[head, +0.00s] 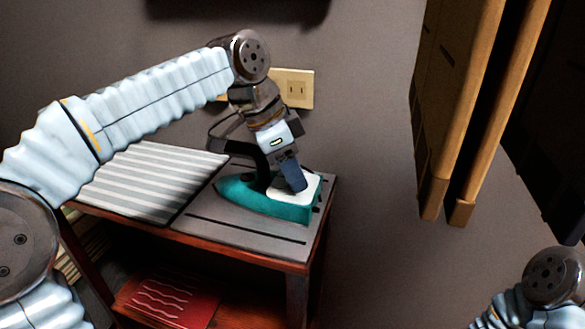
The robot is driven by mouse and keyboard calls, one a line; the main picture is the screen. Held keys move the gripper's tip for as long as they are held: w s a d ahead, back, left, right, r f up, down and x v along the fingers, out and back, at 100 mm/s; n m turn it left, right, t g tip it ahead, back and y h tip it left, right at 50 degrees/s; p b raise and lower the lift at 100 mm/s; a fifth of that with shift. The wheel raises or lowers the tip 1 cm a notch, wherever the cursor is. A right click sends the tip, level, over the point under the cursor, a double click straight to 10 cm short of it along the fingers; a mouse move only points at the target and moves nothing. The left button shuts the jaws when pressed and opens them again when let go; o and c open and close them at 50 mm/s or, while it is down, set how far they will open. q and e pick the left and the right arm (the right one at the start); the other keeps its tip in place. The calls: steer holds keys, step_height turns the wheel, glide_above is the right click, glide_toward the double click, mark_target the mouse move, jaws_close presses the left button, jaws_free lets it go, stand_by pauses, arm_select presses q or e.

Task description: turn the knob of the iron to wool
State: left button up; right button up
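A teal and white iron (262,204) with a dark handle rests on a grey mat (237,235) on top of a small wooden table. My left gripper (292,180) points down at the white rear part of the iron, at its right end. Its dark fingers touch or nearly touch the iron. I cannot make out the gap between them. The knob of the iron is not clearly visible and may be hidden by the gripper. Part of my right arm shows at the lower right, but its gripper is out of the picture.
A striped grey pad (150,180) lies on the table's left half. A wall outlet (294,88) is behind my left wrist. A red item with wavy lines (170,298) lies on the lower shelf. Wooden boards (470,120) hang at the right.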

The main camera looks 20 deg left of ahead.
arm_select(q)
steer(key=shift+o, duration=0.7)
steer(key=v, duration=1.3)
steer(key=shift+r, duration=0.4)
steer(key=shift+a, duration=0.1)
